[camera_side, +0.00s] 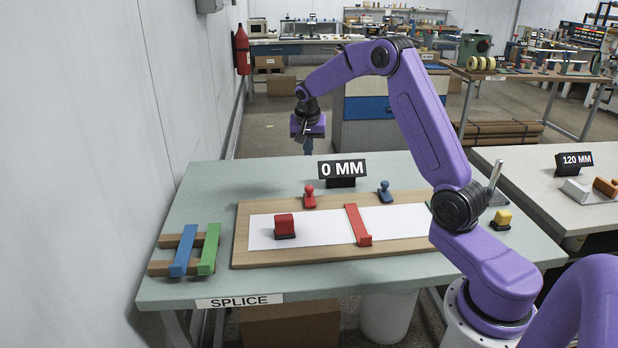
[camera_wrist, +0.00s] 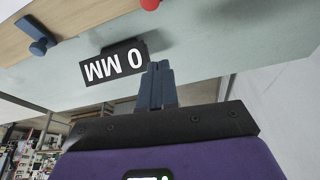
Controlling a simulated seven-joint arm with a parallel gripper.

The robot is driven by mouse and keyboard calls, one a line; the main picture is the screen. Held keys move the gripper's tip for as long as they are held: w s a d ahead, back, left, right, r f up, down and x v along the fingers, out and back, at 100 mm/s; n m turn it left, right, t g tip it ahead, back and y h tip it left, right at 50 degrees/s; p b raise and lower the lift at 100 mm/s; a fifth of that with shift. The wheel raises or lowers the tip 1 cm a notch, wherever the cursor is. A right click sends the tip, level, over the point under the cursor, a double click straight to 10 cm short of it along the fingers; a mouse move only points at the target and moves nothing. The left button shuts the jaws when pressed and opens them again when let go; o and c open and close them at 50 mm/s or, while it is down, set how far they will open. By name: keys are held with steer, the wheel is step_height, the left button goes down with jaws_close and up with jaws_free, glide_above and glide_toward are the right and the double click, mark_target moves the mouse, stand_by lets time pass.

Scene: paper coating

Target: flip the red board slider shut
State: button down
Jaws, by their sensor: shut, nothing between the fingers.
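A flat red bar (camera_side: 355,222) lies across the white strip on the wooden board (camera_side: 400,244), with a small raised red end at the near edge. A red block (camera_side: 285,225) sits on the left of the white strip. A red knobbed piece (camera_side: 309,196) stands at the board's back edge; its round top shows at the upper edge of the wrist view (camera_wrist: 150,4).
The black 0 MM sign (camera_side: 342,170) stands between my gripper and the board. A blue knobbed piece (camera_side: 385,191) stands at the board's back edge. Blue and green bars on wooden strips (camera_side: 168,268) lie at left.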

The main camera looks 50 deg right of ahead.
steer(key=shift+w+d, duration=0.1)
steer(key=shift+d, duration=0.2)
glide_above(310, 195)
steer(key=w+d, duration=0.4)
steer(key=d, duration=0.1)
step_height(310, 195, down, 9)
steer(key=shift+f, duration=0.15)
steer(key=shift+s+a+f, duration=0.1)
steer(key=shift+a+f, duration=0.1)
steer(key=shift+a, duration=0.05)
steer(key=shift+s+a+f, duration=0.1)
steer(key=shift+s+a, duration=0.4)
steer(key=shift+a, duration=0.2)
steer(key=shift+s+a+f, duration=0.1)
steer(key=shift+s+a, duration=0.4)
steer(key=shift+a, duration=0.15)
